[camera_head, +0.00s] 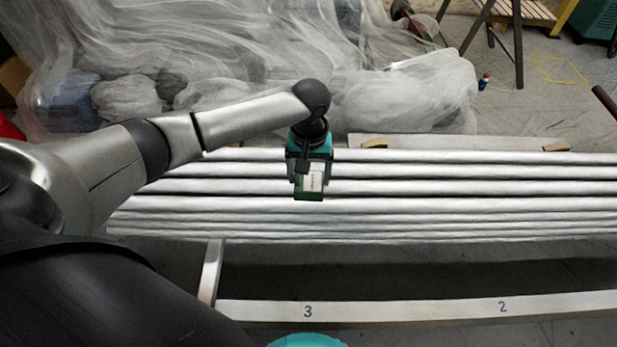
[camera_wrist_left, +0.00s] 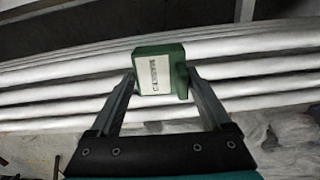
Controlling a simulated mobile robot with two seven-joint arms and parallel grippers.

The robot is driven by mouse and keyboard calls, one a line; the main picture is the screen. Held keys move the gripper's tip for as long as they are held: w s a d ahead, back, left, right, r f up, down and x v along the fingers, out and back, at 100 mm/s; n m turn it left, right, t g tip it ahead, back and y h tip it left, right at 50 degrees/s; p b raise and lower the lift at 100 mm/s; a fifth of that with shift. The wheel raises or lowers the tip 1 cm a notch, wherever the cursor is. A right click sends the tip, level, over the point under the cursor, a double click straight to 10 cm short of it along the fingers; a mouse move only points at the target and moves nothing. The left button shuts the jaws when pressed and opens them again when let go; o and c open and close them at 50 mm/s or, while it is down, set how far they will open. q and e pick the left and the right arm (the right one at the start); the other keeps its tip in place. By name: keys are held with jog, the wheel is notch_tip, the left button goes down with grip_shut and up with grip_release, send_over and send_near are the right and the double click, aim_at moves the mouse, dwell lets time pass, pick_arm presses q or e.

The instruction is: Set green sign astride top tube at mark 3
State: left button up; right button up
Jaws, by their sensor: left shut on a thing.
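The green sign (camera_head: 310,186), a small green block with a white label, is held in my left gripper (camera_head: 308,178) above the stack of pale tubes (camera_head: 450,188). In the left wrist view the sign (camera_wrist_left: 158,70) sits between the two fingers of the left gripper (camera_wrist_left: 162,88), with the tubes (camera_wrist_left: 60,88) behind it. I cannot tell whether the sign touches a tube. The mark 3 (camera_head: 308,311) is printed on a pale rail in front of the stack, nearly straight below the sign in the head view. My right gripper is not in view.
The mark 2 (camera_head: 502,307) is on the same pale rail (camera_head: 400,310), to the right. Clear plastic sheeting (camera_head: 250,60) covers bundles behind the tubes. Small wooden blocks (camera_head: 374,143) lie at the stack's back edge. A trestle (camera_head: 490,30) stands at the back right.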

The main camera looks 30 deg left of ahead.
aim_at(309, 177)
pick_arm(q)
jog(key=shift+w+a+f+n, duration=0.3)
jog(key=shift+w+a+f, duration=0.05)
jog(key=shift+w+f, duration=0.25)
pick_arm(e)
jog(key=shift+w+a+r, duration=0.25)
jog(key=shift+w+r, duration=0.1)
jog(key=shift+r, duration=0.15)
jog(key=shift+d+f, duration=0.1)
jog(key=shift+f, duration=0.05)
pick_arm(q)
jog(key=shift+p, duration=0.6)
jog(key=shift+f+b, duration=0.45)
jog(key=shift+f, duration=0.4)
jog(key=shift+f+b, duration=0.65)
jog(key=shift+f, duration=0.85)
jog(key=shift+f+b, duration=0.5)
jog(key=shift+f, duration=0.75)
jog(key=shift+f+b, duration=0.35)
jog(key=shift+f, duration=0.65)
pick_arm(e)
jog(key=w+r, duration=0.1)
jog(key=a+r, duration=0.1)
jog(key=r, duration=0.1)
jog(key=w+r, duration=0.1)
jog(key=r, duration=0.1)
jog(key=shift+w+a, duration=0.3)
